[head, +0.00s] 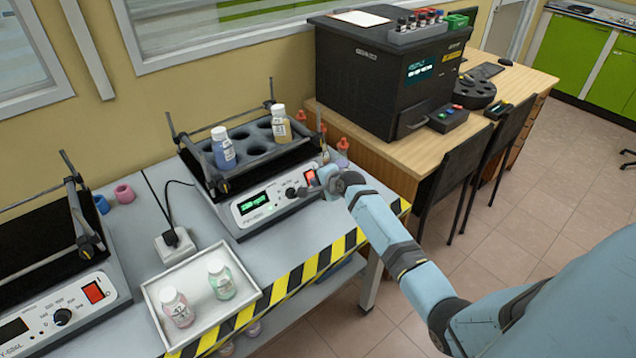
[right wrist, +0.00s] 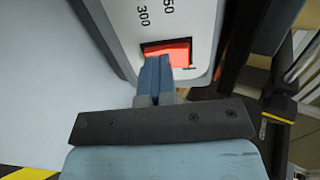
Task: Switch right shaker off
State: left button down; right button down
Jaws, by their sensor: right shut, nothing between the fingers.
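The right shaker (head: 272,207) stands on the grey bench, with a lit green display and a knob on its front panel. Its red rocker switch (head: 309,177) is lit, and in the right wrist view the switch (right wrist: 168,52) glows bright red. My right gripper (head: 312,190) is at the right end of the front panel. In the right wrist view its shut, empty fingertips (right wrist: 154,62) are at the lower edge of the switch; I cannot tell whether they touch it. My left gripper is out of view.
A second shaker (head: 62,318) with a dark display stands at the left. A white tray (head: 158,318) with two bottles lies before the right shaker, near a power socket (head: 175,244). A large black analyser (head: 380,80) stands on the wooden desk behind.

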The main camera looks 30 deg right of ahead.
jog(key=shift+a+f+t+b, duration=0.1)
jog(key=shift+f+t+b, duration=0.4)
jog(key=shift+r+p, duration=0.35)
jog(key=shift+r, duration=0.05)
jog(key=shift+w+r+p, duration=0.3)
jog(key=shift+r+p, duration=0.45)
jog(key=shift+p, duration=0.2)
jog(key=shift+f, duration=0.15)
